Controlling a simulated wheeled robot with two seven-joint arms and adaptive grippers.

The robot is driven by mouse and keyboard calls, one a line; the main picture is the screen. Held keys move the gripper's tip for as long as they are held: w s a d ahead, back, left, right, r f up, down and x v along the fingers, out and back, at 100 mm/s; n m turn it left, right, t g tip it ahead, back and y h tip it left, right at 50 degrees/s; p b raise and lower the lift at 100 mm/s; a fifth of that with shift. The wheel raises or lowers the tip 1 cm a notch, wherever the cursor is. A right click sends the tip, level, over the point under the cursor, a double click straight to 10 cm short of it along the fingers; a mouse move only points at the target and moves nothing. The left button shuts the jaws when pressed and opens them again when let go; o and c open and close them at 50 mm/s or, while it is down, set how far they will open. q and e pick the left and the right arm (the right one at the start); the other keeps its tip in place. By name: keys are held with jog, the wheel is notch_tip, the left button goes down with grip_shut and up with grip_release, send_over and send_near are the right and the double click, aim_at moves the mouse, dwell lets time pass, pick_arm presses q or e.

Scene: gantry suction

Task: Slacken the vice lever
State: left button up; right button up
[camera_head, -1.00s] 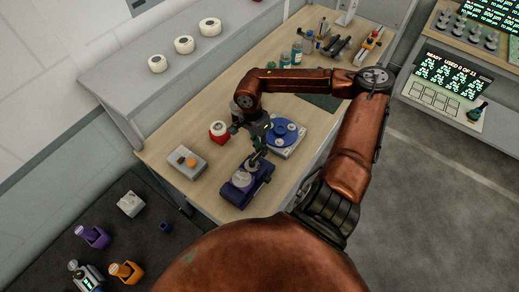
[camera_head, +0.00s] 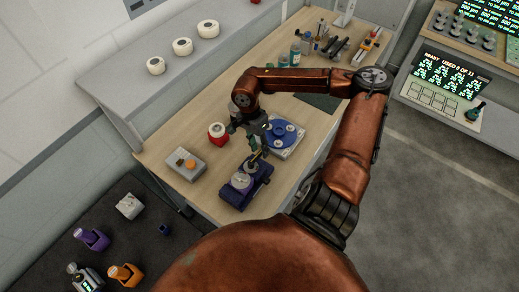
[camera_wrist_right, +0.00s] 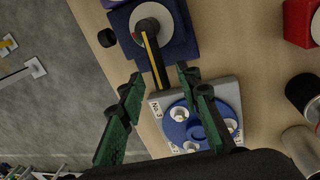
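The vice (camera_head: 236,197) is a dark blue-purple block on the wooden bench, and it also shows at the top of the right wrist view (camera_wrist_right: 185,50). A pale round disc sits on it. The vice lever (camera_wrist_right: 153,55) is a black bar with a yellow stripe, running from a round pivot on the disc out past the vice's edge. My right gripper (camera_wrist_right: 160,78) is open. Its two green fingers stand apart, and the free end of the lever appears between their tips; I see no contact. In the head view the right gripper (camera_head: 257,150) is just above the lever. My left gripper is not in view.
A grey plate with a blue round holder (camera_head: 283,135) lies beside the vice. A red block (camera_head: 217,138) and a grey box with an orange button (camera_head: 186,164) are on the left. Bottles and tools (camera_head: 295,53) stand at the back. The bench front edge is close to the vice.

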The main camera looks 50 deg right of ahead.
notch_tip(320, 180, up, 11)
jog(key=w, duration=0.2)
jog(key=shift+w+d, duration=0.1)
dwell(0.5)
